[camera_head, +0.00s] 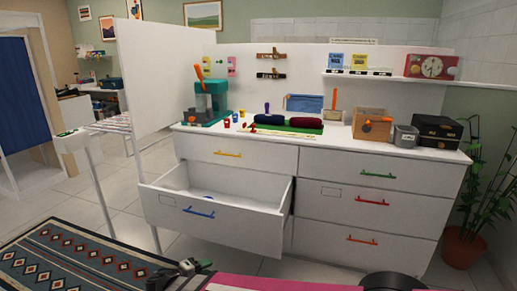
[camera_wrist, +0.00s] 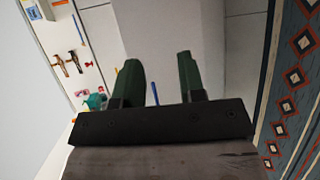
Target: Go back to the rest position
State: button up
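My gripper (camera_head: 192,267) is low at the bottom of the head view, in front of the dresser and near the rug. In the wrist view its two dark green fingers (camera_wrist: 158,75) stand apart with nothing held between them. The lower left drawer (camera_head: 215,218) of the white dresser is pulled out, and its blue handle (camera_head: 199,213) faces me. My gripper is apart from this handle in the head view. A small blue thing lies inside the drawer, too small to make out.
The drawers with the yellow handle (camera_head: 227,154) and green handle (camera_head: 377,174) are shut. The dresser top holds a teal machine (camera_head: 210,100), a wooden box (camera_head: 371,124) and a black case (camera_head: 437,130). A patterned rug (camera_head: 75,258) covers the front left floor. A plant (camera_head: 467,205) stands right.

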jog(key=w+d+m+g+y, duration=0.3)
jog(key=w+d, duration=0.1)
jog(key=d, duration=0.8)
jog(key=w+d+f+m+g+y, duration=0.1)
jog(key=w+d+m+g+y, duration=0.2)
jog(key=d, duration=1)
jog(key=w+d+m+g+y, duration=0.4)
jog(key=w+d, duration=0.2)
jog(key=d, duration=0.6)
jog(key=shift+d+f+y, duration=0.25)
jog(key=shift+d+y, duration=0.05)
